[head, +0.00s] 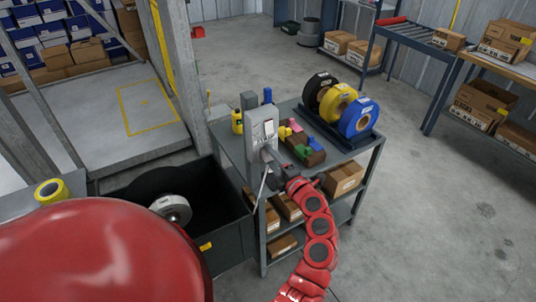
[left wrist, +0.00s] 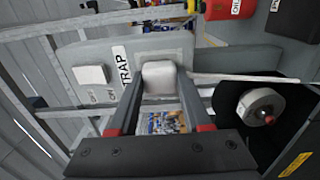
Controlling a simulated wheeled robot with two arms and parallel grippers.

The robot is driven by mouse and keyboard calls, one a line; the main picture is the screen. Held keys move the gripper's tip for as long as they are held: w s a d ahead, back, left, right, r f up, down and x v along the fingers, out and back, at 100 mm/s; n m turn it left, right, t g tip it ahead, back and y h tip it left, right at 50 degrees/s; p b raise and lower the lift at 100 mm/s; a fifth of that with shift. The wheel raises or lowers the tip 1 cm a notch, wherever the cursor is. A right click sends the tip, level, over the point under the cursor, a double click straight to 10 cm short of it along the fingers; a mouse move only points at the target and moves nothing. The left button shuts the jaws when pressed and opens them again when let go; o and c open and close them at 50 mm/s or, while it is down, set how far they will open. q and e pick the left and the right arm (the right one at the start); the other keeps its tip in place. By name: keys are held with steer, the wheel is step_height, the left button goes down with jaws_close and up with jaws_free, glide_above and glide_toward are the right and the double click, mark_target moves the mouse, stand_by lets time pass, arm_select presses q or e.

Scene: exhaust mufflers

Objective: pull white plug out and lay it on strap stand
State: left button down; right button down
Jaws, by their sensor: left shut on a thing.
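The white plug (left wrist: 158,78) is between the two fingers of my left gripper (left wrist: 158,100), with a white cord running off to the right in the left wrist view. My left gripper (head: 272,160) is shut on it in front of a grey upright box (head: 262,128) on a grey table (head: 228,143). A label reading partly "STRAP" (left wrist: 122,66) shows on the grey panel behind the plug. Whether the plug is still seated in the panel is hidden by the view. My right gripper is not in view.
Black, yellow and blue reels (head: 358,118) stand at the table's back right. A block tray (head: 304,148) and yellow bottle (head: 237,122) are near the box. A black bin (head: 228,238) with a white reel (head: 171,209) is left of the table. Cartons (head: 343,179) fill the lower shelf.

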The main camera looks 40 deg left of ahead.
arm_select(q)
steer(key=v, duration=0.6)
stand_by(1.1)
